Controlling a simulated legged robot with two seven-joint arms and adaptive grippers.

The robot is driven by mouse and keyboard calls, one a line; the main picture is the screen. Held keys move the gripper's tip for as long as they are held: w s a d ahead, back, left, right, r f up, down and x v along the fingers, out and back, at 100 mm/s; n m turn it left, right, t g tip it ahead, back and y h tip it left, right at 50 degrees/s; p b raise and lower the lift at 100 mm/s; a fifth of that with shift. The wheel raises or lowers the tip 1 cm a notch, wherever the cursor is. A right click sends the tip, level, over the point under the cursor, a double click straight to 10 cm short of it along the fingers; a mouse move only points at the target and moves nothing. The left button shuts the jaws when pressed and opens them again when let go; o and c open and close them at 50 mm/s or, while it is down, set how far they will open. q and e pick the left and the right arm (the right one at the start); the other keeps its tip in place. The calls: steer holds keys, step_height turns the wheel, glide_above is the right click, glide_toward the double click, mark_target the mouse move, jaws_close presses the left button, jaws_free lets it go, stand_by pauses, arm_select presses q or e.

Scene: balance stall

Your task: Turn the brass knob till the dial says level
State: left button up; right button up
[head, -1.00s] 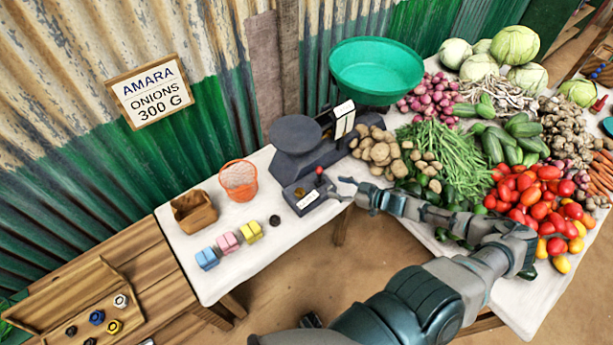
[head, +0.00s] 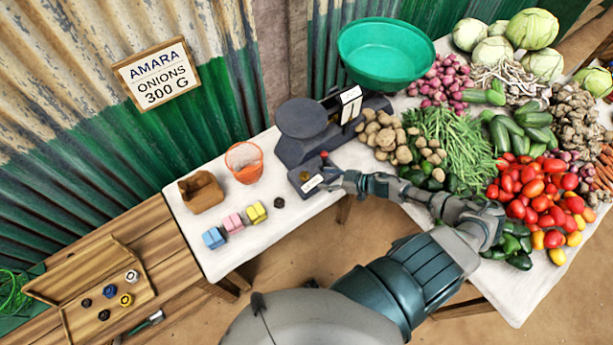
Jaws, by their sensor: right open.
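The dark grey balance (head: 301,119) stands at the back of the white-topped table. Its front box (head: 299,186) carries a small brass knob (head: 304,176), a red-topped part (head: 324,155) and a white label (head: 312,183). A white dial plate (head: 350,95) stands upright between the dark flat plate and the green pan (head: 386,53); its reading is too small to tell. My right gripper (head: 326,178) is open at the right side of the front box, close to the knob. I cannot tell whether it touches the box. My left gripper is out of view.
Left of the balance are an orange basket (head: 244,161), a brown box (head: 201,192), blue, pink and yellow blocks (head: 233,223), and a small black piece (head: 279,202). Potatoes (head: 383,133) and green beans (head: 446,139) crowd the right. A sign on the wall (head: 157,74) reads "AMARA ONIONS 300 G".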

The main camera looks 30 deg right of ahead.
mark_target(305, 175)
steer(key=x, duration=0.5)
steer(key=shift+w+d+f, duration=0.2)
steer(key=shift+w+d, duration=0.05)
steer(key=w+a, duration=0.1)
steer(key=a, duration=0.1)
steer(key=shift+w+a+f, duration=0.35)
steer(key=shift+w+a, duration=0.05)
steer(key=shift+a, duration=0.2)
steer(key=shift+d+f, duration=0.1)
steer(key=shift+d, duration=0.35)
steer(key=c, duration=0.5)
steer(key=shift+d, duration=0.15)
steer(key=c, duration=0.5)
steer(key=shift+d, duration=0.15)
steer(key=shift+c, duration=0.6)
steer(key=shift+w+a+n+g+y+b, duration=0.1)
steer(key=shift+a+n+g+y+b, duration=0.2)
steer(key=shift+n+g+y, duration=0.15)
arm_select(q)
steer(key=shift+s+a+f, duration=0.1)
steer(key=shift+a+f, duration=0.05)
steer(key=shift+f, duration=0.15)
